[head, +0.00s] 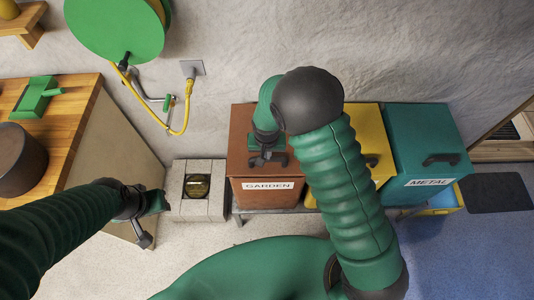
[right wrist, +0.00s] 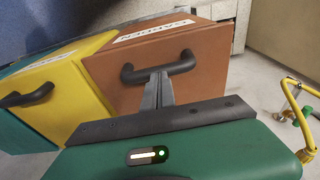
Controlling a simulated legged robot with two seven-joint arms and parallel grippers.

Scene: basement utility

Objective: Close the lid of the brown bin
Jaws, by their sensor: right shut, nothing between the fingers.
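The brown bin (head: 243,140), labelled GARDEN, stands against the wall, and its lid lies flat, looking closed. My right gripper (head: 267,157) is over the front part of this lid, by the dark handle. In the right wrist view the shut, empty fingers (right wrist: 158,92) point at the black handle (right wrist: 160,68) on the brown lid (right wrist: 205,75). They overlap the handle in the picture, and I cannot tell whether they touch it. My left gripper (head: 152,203) hangs at the left, away from the bin; its finger opening is unclear.
A yellow bin (head: 369,125) and a teal METAL bin (head: 425,135) stand right of the brown bin. A wooden counter (head: 75,100) and a yellow hose (head: 183,120) are farther left.

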